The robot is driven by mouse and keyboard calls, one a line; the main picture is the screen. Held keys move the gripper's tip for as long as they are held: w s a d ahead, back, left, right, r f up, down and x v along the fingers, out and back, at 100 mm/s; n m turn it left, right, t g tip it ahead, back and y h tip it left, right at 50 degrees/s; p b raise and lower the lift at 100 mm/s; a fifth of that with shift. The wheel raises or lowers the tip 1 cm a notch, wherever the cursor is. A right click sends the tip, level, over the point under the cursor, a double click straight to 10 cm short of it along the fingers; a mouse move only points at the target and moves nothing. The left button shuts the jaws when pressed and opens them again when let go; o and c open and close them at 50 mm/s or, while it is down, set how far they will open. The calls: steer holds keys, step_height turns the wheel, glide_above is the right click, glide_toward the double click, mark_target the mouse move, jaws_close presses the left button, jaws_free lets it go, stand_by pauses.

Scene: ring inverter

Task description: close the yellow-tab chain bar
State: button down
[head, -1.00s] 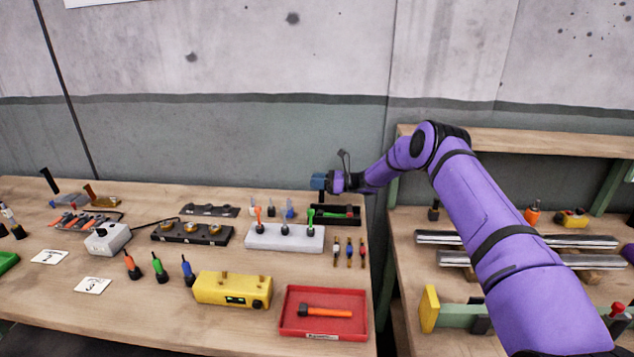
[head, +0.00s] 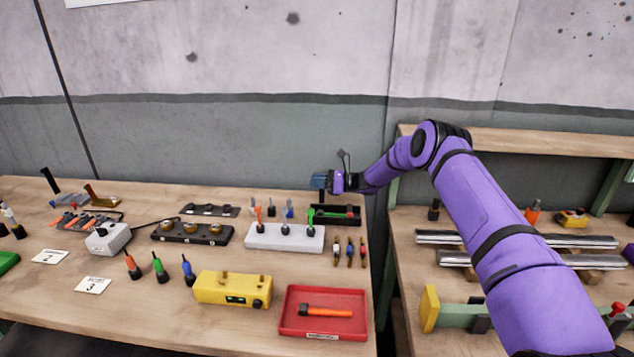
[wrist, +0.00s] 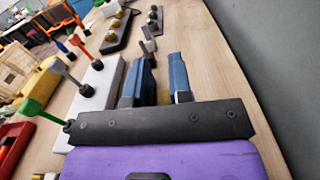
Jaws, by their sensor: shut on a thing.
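My gripper (head: 319,184) hangs above the back right of the left bench, over a black tray (head: 350,221). In the wrist view its two blue fingers (wrist: 160,72) stand a little apart, with a small yellow patch low near the right finger. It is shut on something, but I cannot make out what. I cannot clearly pick out the yellow-tab chain bar in either view. A white block (head: 297,244) with orange, grey and green upright handles stands in front of my gripper; it also shows left of the fingers in the wrist view (wrist: 112,75).
Several small upright tools (head: 289,208) stand behind the white block. A dark bar with brass knobs (head: 175,238), a yellow box (head: 210,291) and a red tray (head: 345,330) lie nearby. The concrete wall is close behind my gripper. A second bench with metal rails (head: 500,238) stands right.

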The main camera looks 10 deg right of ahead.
steer(key=shift+s, duration=0.1)
steer(key=s+n, duration=0.2)
steer(key=n, duration=0.1)
steer(key=s+a+n, duration=0.1)
steer(key=n, duration=0.2)
steer(key=s+f+n, duration=0.1)
steer(key=s+n, duration=0.1)
steer(key=n, duration=0.1)
steer(key=shift+s+a, duration=0.3)
steer(key=shift+a, duration=0.05)
steer(key=shift+s+a+f, duration=0.1)
steer(key=shift+s+f, duration=0.2)
steer(key=shift+s, duration=0.1)
steer(key=shift+s+f, duration=0.1)
steer(key=c, duration=1.1)
jaws_free()
steer(key=shift+c, duration=0.2)
